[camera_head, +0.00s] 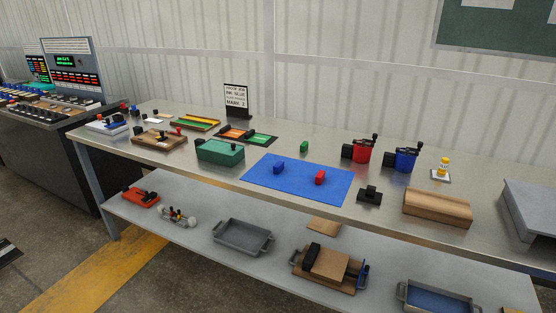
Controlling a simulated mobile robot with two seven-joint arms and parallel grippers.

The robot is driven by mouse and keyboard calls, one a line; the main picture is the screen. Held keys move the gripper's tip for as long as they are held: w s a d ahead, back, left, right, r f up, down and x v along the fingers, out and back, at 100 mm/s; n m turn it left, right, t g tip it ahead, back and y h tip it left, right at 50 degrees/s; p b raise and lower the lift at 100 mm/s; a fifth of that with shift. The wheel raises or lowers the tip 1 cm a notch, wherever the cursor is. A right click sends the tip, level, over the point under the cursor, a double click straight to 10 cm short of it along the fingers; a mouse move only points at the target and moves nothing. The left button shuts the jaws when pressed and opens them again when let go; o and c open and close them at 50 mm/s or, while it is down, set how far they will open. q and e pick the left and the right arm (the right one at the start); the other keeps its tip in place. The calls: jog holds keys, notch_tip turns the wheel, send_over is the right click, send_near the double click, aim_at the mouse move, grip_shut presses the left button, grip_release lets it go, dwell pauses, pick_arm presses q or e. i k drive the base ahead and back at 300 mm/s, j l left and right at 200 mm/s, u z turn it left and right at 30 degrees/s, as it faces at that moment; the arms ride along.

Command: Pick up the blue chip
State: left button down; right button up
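A small blue chip (278,168) stands on the left half of a blue mat (300,190) on the upper surface of the metal table. A similar red chip (320,177) stands on the same mat to its right. A small green chip (304,147) stands on the bare tabletop behind the mat. Neither of my grippers shows in the head view.
A teal box (220,151) stands left of the mat. A black stamp-like piece (369,195) and a wooden block (437,207) are to its right. Red (362,151) and blue (405,158) containers stand behind. The lower shelf holds a grey tray (242,237). The table's front edge is close to the mat.

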aim_at(279, 167)
jog(key=i+j+z, duration=0.15)
jog(key=i+j, duration=0.35)
jog(key=i+j+z, duration=0.15)
jog(key=i+j, duration=0.35)
jog(key=i+j+z, duration=0.15)
jog(key=i+j, duration=0.3)
jog(key=j, duration=0.15)
